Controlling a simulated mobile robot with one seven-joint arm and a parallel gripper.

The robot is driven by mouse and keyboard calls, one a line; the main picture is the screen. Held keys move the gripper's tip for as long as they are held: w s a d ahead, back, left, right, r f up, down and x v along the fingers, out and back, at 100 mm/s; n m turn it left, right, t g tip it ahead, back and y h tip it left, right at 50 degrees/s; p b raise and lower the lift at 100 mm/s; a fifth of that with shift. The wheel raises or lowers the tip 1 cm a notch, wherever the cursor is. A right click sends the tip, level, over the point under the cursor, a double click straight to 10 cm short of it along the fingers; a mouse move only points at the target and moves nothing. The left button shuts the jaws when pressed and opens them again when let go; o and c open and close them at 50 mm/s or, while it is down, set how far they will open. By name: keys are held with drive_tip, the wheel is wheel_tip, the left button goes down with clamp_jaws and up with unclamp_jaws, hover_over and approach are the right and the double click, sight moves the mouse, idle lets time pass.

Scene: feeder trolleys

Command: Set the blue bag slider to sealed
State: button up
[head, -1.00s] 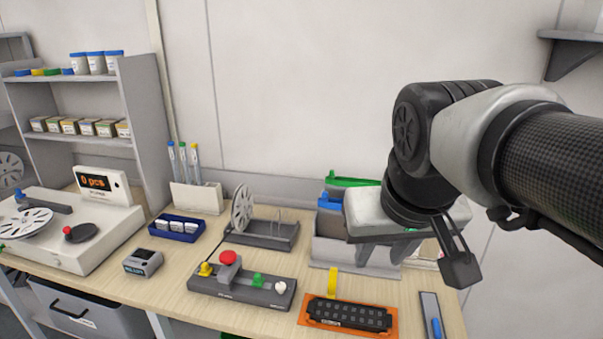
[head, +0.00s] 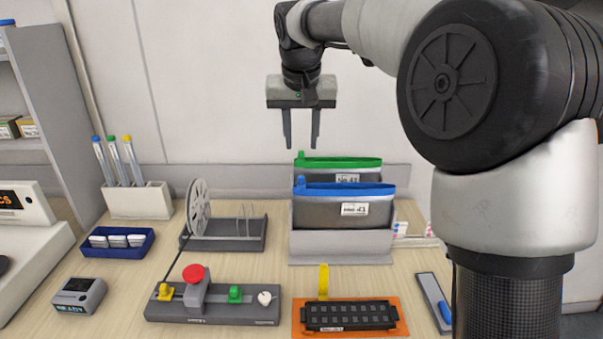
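The blue bag (head: 345,203) stands upright in a grey holder, in front of a green-topped bag (head: 345,171). Its blue zip strip runs along the top, and the small blue slider (head: 300,181) sits at the strip's left end. A white label is on the bag's front. My gripper (head: 301,142) points down above and behind the bags' left end, apart from them. Its two fingers are spread with nothing between them.
The grey bag holder (head: 340,246) stands at the back of the bench. A reel stand (head: 225,235) is left of it. An orange tray (head: 350,330) and a slider-and-knob fixture (head: 212,308) lie in front. My arm fills the right side.

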sight(301, 177)
drive_tip(key=x, duration=1.2)
drive_tip(key=shift+f+b, duration=0.4)
clamp_jaws()
